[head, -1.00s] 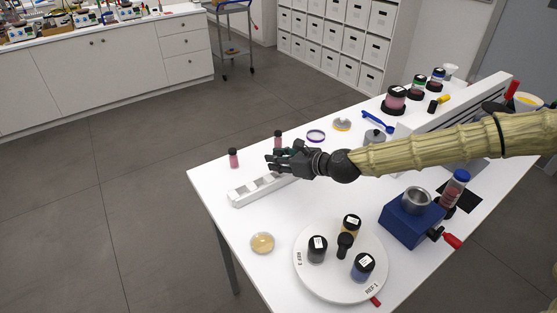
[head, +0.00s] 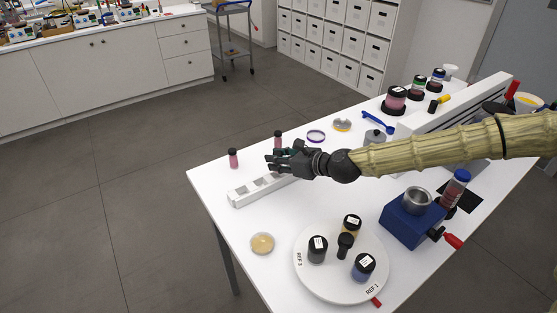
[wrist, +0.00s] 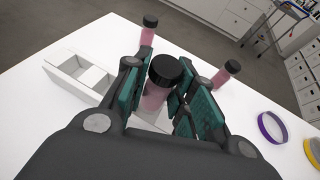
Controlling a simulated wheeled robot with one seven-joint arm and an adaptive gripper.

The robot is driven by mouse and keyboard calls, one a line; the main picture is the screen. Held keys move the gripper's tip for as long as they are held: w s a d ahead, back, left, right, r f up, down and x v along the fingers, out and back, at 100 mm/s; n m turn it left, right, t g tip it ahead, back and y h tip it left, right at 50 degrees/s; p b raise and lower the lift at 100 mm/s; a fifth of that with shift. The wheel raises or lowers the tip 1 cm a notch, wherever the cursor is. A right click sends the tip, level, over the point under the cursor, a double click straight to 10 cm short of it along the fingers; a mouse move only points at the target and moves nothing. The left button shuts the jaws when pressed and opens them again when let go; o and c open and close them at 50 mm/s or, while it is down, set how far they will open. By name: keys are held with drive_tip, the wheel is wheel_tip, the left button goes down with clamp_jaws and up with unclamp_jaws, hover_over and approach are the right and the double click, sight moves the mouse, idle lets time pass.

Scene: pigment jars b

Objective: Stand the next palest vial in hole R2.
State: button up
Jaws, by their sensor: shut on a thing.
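My gripper (head: 272,161) is shut on a pink vial with a black cap (wrist: 160,82), held upright between the fingers in the wrist view. In the head view the fingers mostly hide this vial. The white rack (head: 238,201) with square holes lies under and left of my gripper; it also shows in the wrist view (wrist: 62,72). Its far end is hidden, and I cannot tell whether the vial's base is in a hole. Two other pink, black-capped vials stand behind the rack: one at left (head: 233,159), one just behind my gripper (head: 278,138).
A round white turntable (head: 310,286) with several jars stands in front. A shallow dish (head: 262,243) lies near the table's left edge. A blue device with a metal cup (head: 409,225) stands below my arm. A purple ring (head: 316,136) lies behind my gripper.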

drive_tip(key=shift+f+b, duration=1.5)
drive_tip(key=shift+b, duration=0.05)
idle(0.7)
drive_tip(key=o, duration=1)
drive_tip(key=shift+r, duration=0.1)
drive_tip(key=v, duration=1.2)
drive_tip(key=shift+r, duration=0.1)
